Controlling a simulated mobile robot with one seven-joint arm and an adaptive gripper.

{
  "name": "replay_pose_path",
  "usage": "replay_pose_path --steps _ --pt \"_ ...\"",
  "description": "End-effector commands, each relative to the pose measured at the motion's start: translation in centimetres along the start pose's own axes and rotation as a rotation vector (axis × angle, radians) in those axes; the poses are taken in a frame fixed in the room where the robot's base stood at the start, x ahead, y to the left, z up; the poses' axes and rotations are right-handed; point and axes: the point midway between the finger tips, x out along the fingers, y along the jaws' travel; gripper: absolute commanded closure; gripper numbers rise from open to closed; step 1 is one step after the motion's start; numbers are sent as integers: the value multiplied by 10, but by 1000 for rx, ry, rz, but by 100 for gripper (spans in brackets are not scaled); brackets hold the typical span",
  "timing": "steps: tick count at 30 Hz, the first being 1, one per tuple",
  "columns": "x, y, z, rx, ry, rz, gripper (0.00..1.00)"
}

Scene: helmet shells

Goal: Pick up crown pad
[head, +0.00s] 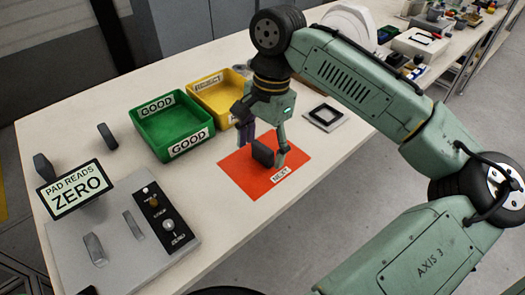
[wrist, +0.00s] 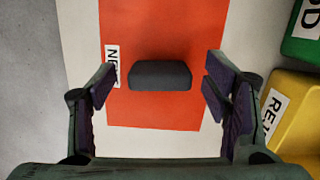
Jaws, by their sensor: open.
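In the wrist view the pad (wrist: 160,75) is a rounded dark block lying across the mat (wrist: 165,30), between and a little beyond my fingers. My gripper (head: 263,150) is above the mat in the head view, with a finger on either side of the pad. In the wrist view my gripper (wrist: 160,88) is open, with clear gaps between both fingers and the pad. Whether the fingertips reach down to the pad's level is hard to tell.
A green GOOD bin (head: 172,125) and a yellow REJECT bin (head: 215,92) stand left of and behind the mat. A scale-like device (head: 125,245) with a PAD READS ZERO sign (head: 75,190) stands front left. Another dark pad-like piece (head: 107,136) stands near the bins.

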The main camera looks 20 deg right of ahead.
Motion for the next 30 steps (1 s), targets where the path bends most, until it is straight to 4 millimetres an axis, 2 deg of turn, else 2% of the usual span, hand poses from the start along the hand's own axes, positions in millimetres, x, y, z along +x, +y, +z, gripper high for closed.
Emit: replay_pose_path --steps 7,24,30 --pt "2 0 0 0 0 0 30" --pt "2 0 0 0 1 0 68" --pt "2 0 0 0 1 0 69"
